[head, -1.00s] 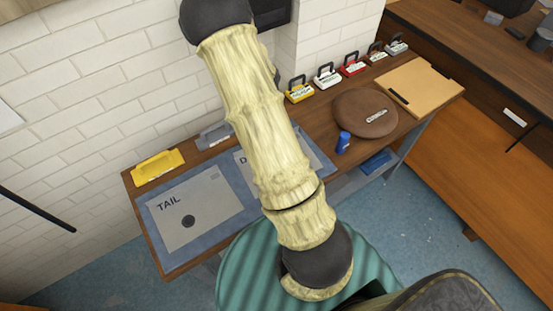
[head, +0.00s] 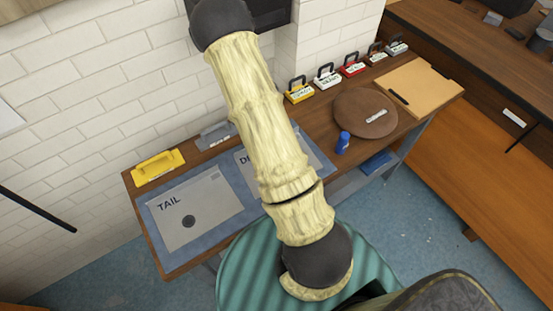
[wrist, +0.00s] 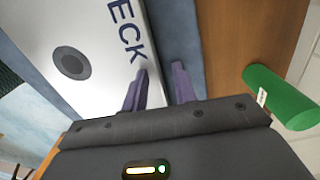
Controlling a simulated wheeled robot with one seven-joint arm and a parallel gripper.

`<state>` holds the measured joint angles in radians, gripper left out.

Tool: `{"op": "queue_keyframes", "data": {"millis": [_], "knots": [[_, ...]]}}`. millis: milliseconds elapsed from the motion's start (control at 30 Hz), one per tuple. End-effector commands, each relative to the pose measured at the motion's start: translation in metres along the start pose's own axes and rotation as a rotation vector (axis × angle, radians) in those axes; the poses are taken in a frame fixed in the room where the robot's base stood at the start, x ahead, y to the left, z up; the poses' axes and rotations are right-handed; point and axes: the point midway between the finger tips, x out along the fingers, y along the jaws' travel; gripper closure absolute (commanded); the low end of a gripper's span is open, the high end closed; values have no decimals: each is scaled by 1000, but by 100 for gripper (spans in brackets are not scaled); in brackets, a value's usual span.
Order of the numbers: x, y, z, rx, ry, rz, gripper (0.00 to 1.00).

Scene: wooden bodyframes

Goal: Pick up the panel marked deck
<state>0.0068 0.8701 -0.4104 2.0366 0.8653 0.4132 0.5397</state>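The deck panel is a pale grey board with dark letters and a dark round spot. In the wrist view the panel (wrist: 110,45) lies at the upper left, with "ECK" readable. My gripper (wrist: 158,80) is open and empty. Its left finger overlaps the panel's edge in the picture, and its right finger is over the blue mat (wrist: 187,30). I cannot tell whether the fingers touch anything.
The tail panel (head: 195,210) lies to the left on the same bench. A yellow holder (head: 159,167) and a grey one (head: 215,134) stand behind. A green cylinder (wrist: 285,97) is right of my gripper. A blue bottle (head: 343,142) and brown disc (head: 365,112) are farther right.

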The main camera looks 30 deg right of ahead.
Motion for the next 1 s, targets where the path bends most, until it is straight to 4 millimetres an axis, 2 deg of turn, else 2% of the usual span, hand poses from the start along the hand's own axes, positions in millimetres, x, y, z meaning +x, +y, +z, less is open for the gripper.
{"op": "queue_keyframes", "data": {"millis": [267, 400, 433, 833, 1000], "knots": [[0, 0, 0, 0, 0, 0, 72], [0, 0, 0, 0, 0, 0, 97], [0, 0, 0, 0, 0, 0, 100], [-2, 0, 0, -1, 0, -1, 100], [-17, -1, 0, -3, 2, -4, 100]]}}
